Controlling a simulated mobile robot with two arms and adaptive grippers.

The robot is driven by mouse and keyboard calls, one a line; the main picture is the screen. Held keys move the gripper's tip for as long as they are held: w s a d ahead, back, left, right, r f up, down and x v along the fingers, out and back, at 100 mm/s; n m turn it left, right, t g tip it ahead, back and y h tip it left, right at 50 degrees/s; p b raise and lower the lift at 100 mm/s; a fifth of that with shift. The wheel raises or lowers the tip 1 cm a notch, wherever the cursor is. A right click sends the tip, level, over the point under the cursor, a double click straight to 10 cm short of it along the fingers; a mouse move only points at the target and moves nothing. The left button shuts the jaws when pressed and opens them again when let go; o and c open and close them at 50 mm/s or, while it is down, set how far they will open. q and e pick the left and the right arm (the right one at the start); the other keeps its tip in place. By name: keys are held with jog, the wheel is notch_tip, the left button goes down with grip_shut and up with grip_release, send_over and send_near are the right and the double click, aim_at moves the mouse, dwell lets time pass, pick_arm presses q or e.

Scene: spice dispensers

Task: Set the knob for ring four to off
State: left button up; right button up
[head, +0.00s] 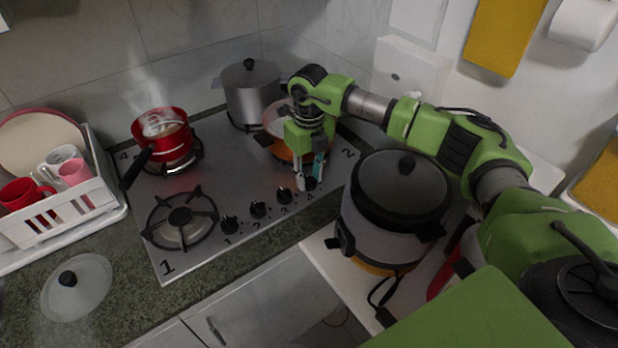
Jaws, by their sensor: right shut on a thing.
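The steel hob (215,165) has a row of several black knobs along its front right part. My right gripper (309,182) points down at the rightmost knob (311,184), shut on it; the fingers partly hide it. The other knobs (257,209) stand free to its left. Ring four is at the back left, by the printed 4 (124,155). A red saucepan (160,133) with a black handle stands on it. A bright strip shows under the pan; I cannot tell whether it is flame. My left gripper is not in view.
A steel pot (251,95) and an orange pan (277,122) stand at the back right, the pan close behind my gripper. A large cooker (392,215) stands right of the hob. A dish rack (70,212) and a glass lid (77,287) are at left. The front left ring (180,218) is bare.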

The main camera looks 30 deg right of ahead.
aim_at(309, 178)
dwell(0.4)
jog(key=o, duration=1.1)
notch_tip(309, 178, up, 12)
jog(key=shift+r, duration=0.1)
